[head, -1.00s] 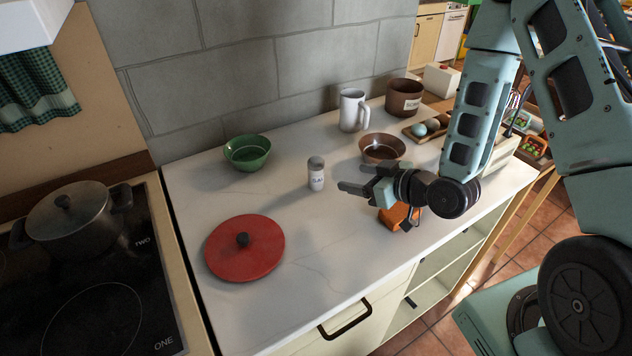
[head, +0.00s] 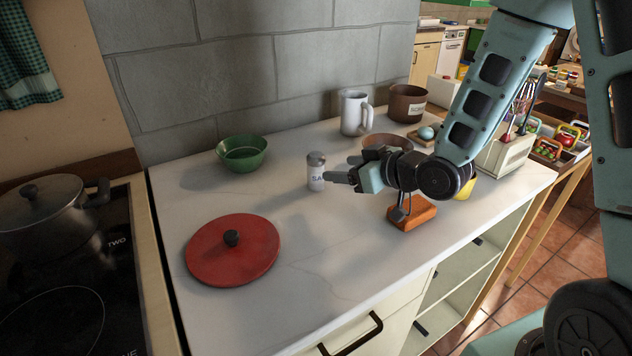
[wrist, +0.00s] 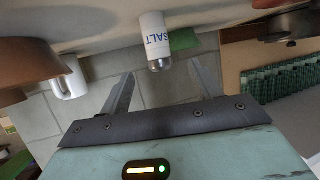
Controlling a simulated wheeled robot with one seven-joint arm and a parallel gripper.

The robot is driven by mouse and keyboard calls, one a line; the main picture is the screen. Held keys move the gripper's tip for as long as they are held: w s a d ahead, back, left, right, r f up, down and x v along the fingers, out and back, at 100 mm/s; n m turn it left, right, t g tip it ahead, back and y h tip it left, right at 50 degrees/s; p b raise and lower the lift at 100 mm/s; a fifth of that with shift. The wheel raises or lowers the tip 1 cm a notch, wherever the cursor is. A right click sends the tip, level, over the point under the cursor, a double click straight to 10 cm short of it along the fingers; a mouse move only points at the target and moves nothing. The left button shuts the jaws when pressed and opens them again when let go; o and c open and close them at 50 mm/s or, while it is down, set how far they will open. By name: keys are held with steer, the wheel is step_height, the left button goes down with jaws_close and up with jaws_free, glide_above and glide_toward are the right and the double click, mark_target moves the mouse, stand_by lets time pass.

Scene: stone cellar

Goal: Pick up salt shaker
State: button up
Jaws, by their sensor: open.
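The salt shaker (head: 316,173) is white with a grey cap and stands upright on the white counter (head: 310,245). My gripper (head: 341,176) is just to the right of the shaker in the head view, low over the counter, with its fingers pointing at it. In the wrist view the shaker (wrist: 155,42) hangs upside down in the picture, with "SALT" lettering, beyond the two spread fingers of my gripper (wrist: 163,90). The gripper is open and holds nothing. In the head view I cannot tell whether a fingertip touches the shaker.
A green bowl (head: 241,153) and a red lid (head: 232,250) lie to the left. A white mug (head: 354,113), a brown bowl (head: 384,141) and a brown pot (head: 407,103) stand behind. An orange block with a hook (head: 412,213) sits below my wrist. Front-middle counter is clear.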

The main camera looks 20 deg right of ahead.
mark_target(323, 167)
steer(key=p+x, duration=0.2)
steer(key=x, duration=0.8)
steer(key=shift+d, duration=0.15)
steer(key=c, duration=1.2)
